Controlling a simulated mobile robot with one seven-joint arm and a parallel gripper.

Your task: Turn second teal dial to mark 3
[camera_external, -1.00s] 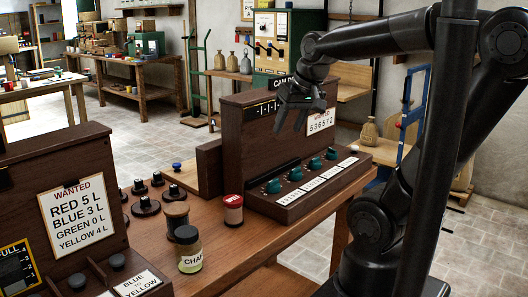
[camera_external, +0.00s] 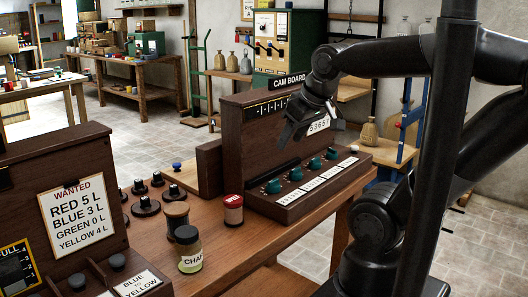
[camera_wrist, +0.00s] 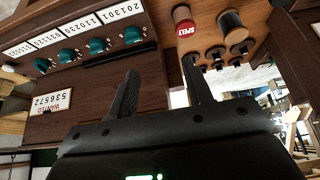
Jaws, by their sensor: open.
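A row of several teal dials sits on the sloping front of the dark wooden cam board (camera_external: 225,125). Counting from the left in the external view, the second teal dial (camera_external: 295,174) is beside the first (camera_external: 272,186); it also shows in the wrist view (camera_wrist: 97,45). White number cards (camera_external: 313,184) lie in front of the dials; the dials' marks are too small to read. My gripper (camera_external: 303,134) is open and empty, above the dials and in front of the upright panel. In the wrist view its fingers (camera_wrist: 160,70) touch no dial.
A "WANTED 536572" card (camera_wrist: 51,102) hangs on the panel, partly hidden by my gripper in the external view. The space above the dials is clear.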

